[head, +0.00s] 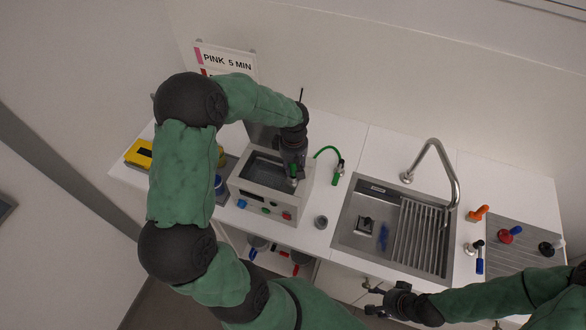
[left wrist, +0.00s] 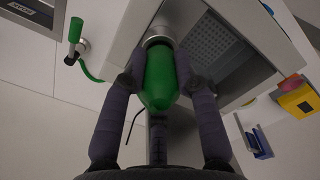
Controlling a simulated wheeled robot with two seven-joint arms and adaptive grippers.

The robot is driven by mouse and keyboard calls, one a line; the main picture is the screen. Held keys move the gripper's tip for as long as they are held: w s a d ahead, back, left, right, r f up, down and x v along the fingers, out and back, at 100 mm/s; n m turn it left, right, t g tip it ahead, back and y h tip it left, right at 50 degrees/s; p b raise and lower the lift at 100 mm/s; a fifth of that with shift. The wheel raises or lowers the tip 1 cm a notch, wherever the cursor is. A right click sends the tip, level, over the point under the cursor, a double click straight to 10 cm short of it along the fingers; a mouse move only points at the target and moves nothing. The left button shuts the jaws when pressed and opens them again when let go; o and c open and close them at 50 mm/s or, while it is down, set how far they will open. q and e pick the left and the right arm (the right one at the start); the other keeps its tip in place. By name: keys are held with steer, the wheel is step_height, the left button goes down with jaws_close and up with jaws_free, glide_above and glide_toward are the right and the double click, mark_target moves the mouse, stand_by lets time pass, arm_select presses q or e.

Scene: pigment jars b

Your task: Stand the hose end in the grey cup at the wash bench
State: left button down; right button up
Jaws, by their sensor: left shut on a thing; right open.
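My left gripper (head: 293,172) is shut on a green tapered piece with a metal collar (left wrist: 160,85), which looks like the hose end. Its metal tip points down over the front rim of the grey bath unit. A green hose (head: 328,149) curves from a fitting with a green handle toward the unit; its join to the held piece is hidden. The grey cup (head: 321,222) stands on the white bench right of the unit, apart from the held piece. My right gripper (head: 388,301) is open and empty in front of the bench, below the sink.
The bath unit (head: 249,204) stands left of the cup. The green-handled fitting (head: 336,179) stands behind the cup; it also shows in the left wrist view (left wrist: 75,32). A steel sink (head: 350,238) with a tall tap (head: 453,185) lies to the right. A yellow box (head: 139,154) is far left.

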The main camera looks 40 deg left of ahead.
arm_select(q)
steer(key=shift+r+p, duration=0.35)
steer(key=shift+r, duration=0.55)
stand_by(0.4)
steer(key=shift+r+p, duration=1.25)
steer(key=shift+r, duration=1.2)
steer(key=shift+f, duration=0.1)
